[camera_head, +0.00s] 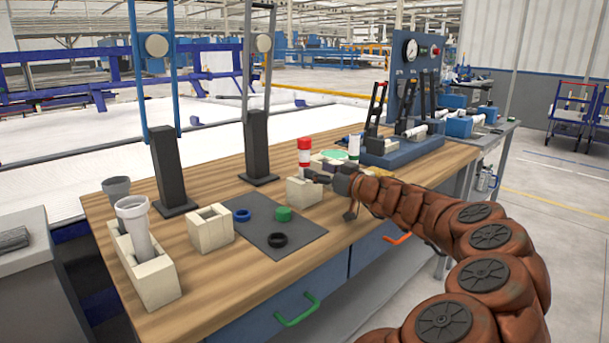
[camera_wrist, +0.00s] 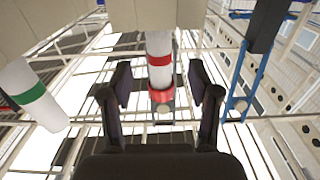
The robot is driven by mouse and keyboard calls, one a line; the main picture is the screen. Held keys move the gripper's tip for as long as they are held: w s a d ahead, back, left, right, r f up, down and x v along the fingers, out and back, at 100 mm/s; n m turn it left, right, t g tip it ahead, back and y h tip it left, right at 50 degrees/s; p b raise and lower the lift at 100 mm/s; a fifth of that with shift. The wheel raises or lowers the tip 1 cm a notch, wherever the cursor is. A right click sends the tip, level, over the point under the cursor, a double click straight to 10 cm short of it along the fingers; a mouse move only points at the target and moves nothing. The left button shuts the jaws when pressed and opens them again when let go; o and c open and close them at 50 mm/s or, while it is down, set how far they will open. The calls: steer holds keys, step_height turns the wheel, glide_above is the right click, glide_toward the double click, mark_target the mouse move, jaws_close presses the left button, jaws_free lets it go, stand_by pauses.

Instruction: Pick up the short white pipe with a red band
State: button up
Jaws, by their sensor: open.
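The short white pipe with a red band (camera_head: 304,158) stands upright in a cream block holder (camera_head: 305,192) on the workbench, with a red top end. In the wrist view the pipe (camera_wrist: 159,46) shows upside down, its base running into the holder (camera_wrist: 128,14). My gripper (camera_head: 318,177) is beside the pipe, just above the holder. In the wrist view my gripper (camera_wrist: 159,82) is open, one finger on each side of the pipe with gaps to both. Whether the pipe is fully between the fingertips is hard to tell.
A white pipe with a green band (camera_head: 353,148) stands close behind my gripper; it also shows in the wrist view (camera_wrist: 32,92). A dark mat (camera_head: 268,240) holds blue, green and black rings. A grey pipe stands in another holder (camera_head: 153,278) at left. Black posts (camera_head: 258,147) rise behind.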

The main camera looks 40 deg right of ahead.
mark_target(308, 165)
steer(key=shift+w+d+r, duration=0.1)
steer(key=shift+w+r, duration=0.05)
steer(key=shift+w, duration=3)
steer(key=shift+c, duration=0.3)
jaws_close()
